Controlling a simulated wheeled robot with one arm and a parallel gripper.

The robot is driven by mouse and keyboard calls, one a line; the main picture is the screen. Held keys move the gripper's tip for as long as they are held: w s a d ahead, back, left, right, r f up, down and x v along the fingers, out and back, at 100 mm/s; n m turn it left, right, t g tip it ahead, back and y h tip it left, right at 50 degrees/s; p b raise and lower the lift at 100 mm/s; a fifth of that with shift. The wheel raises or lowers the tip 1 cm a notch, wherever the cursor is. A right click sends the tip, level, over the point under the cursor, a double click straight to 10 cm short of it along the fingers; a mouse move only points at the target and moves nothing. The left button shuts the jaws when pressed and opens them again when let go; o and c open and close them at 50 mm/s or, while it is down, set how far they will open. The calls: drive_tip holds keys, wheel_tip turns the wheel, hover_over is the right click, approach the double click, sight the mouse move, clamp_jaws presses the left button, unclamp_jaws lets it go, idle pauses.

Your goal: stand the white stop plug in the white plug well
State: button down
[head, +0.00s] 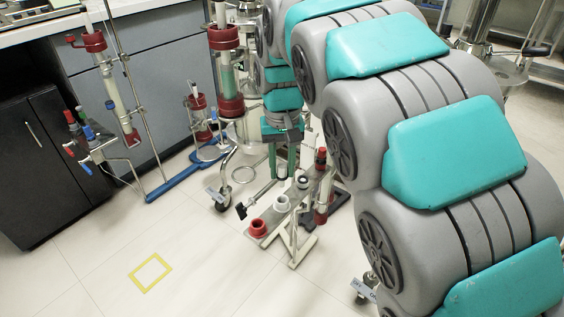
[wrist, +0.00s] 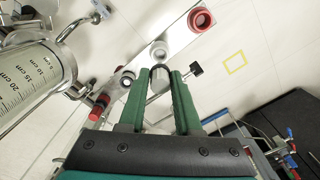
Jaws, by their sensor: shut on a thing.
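My gripper (wrist: 160,76) has green fingers, closed on a small pale plug with a dark end, the white stop plug (wrist: 160,84), in the wrist view. In the head view my gripper (head: 282,170) points down behind the rack, and the plug is hard to make out there. The white plug well (head: 282,202) is a round white cup on the rack plate, between a red well and a dark-centred one. In the wrist view the white plug well (wrist: 159,50) appears just beyond my fingertips. The plug appears apart from it; its height above the plate cannot be told.
The red well (head: 257,228) is at the plate's near end, and the dark-centred well (head: 302,182) is further back. A red-and-black plug (head: 321,157) stands at the far end. A glass column (wrist: 28,78) is close on the left. Floor around the yellow square (head: 150,273) is clear.

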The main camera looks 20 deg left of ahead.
sight(282, 186)
drive_tip(key=shift+f+b, duration=0.55)
drive_tip(key=shift+f, duration=1.1)
drive_tip(key=shift+f+b, duration=0.75)
drive_tip(key=shift+f, duration=0.85)
idle(0.5)
drive_tip(key=c, duration=0.5)
unclamp_jaws()
drive_tip(key=shift+r, duration=3.9)
drive_tip(key=shift+d, duration=0.1)
